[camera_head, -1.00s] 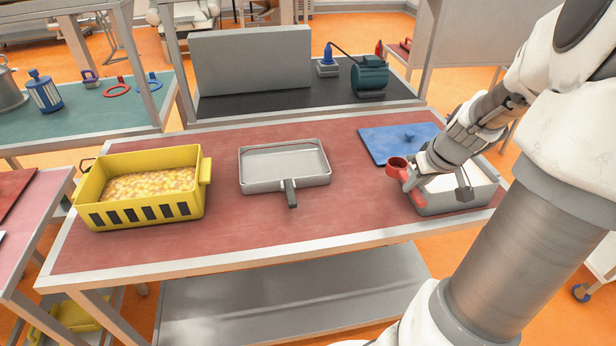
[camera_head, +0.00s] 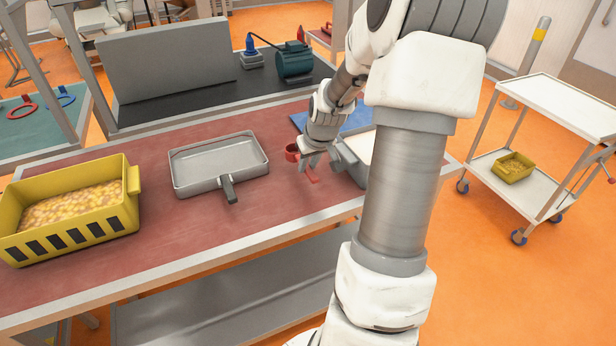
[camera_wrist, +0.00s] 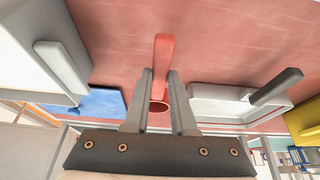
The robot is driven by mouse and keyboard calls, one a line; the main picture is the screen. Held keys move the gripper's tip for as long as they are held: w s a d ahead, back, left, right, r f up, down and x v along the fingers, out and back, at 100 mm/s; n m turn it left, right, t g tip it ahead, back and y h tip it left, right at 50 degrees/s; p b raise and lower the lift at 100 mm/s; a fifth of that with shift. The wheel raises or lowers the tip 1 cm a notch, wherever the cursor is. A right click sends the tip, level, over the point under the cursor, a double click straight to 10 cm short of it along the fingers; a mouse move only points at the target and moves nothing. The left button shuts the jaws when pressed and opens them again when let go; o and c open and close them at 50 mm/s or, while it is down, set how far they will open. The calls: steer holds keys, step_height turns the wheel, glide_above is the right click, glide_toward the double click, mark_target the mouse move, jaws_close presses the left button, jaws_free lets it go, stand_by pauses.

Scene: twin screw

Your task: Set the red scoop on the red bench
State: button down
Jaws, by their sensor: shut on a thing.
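The red scoop (camera_head: 292,152) is in my gripper (camera_head: 309,162), a little above or on the red bench (camera_head: 270,218); I cannot tell whether it touches. Its round cup points left in the head view, and its handle slopes down toward the front edge. In the wrist view, the red scoop (camera_wrist: 163,52) passes between the two fingers of my gripper (camera_wrist: 160,75), which are shut on it. The cup is partly hidden behind the fingers there. Bare red bench (camera_wrist: 215,40) lies around the handle.
A grey pan (camera_head: 220,166) with a dark handle lies left of my gripper. A grey bin (camera_head: 350,168) stands close on the right, partly behind my arm. A blue board (camera_head: 300,122) lies behind. A yellow bin (camera_head: 68,245) of yellowish pieces stands far left.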

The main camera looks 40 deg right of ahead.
mark_target(310, 171)
steer(key=shift+f, duration=2.05)
steer(key=shift+f+b, duration=0.15)
steer(key=shift+b, duration=0.2)
steer(key=c, duration=0.7)
jaws_free()
steer(key=shift+c, duration=0.2)
steer(key=shift+s+r, duration=0.1)
steer(key=shift+r, duration=0.5)
steer(key=p+v, duration=0.2)
steer(key=v, duration=0.9)
steer(key=shift+s+p, duration=0.15)
steer(key=shift+p, duration=0.25)
